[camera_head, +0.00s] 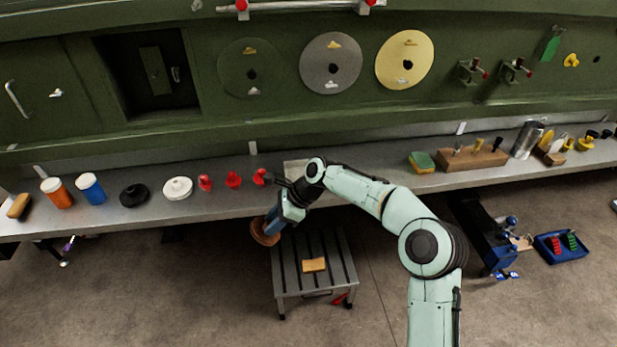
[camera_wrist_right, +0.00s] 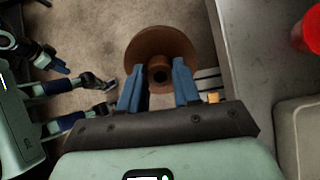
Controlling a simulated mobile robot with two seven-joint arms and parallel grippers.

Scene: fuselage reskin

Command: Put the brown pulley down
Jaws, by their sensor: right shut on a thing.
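The brown pulley (camera_head: 264,232) is a round flanged wheel with a hub. My right gripper (camera_head: 279,215) is shut on it, just in front of the bench edge and by the back left corner of a low slatted table (camera_head: 287,284). In the right wrist view the pulley (camera_wrist_right: 160,42) shows its flange and hub, with the hub between the two blue fingers of my right gripper (camera_wrist_right: 158,84). The floor shows around it there, so it is held in the air.
The low table carries a tan block (camera_head: 314,265); its slatted top is otherwise mostly bare. The grey bench (camera_head: 330,185) behind holds red parts (camera_head: 233,180), a white disc (camera_head: 178,188) and a black disc (camera_head: 133,195). A light plate (camera_head: 295,168) lies behind my gripper.

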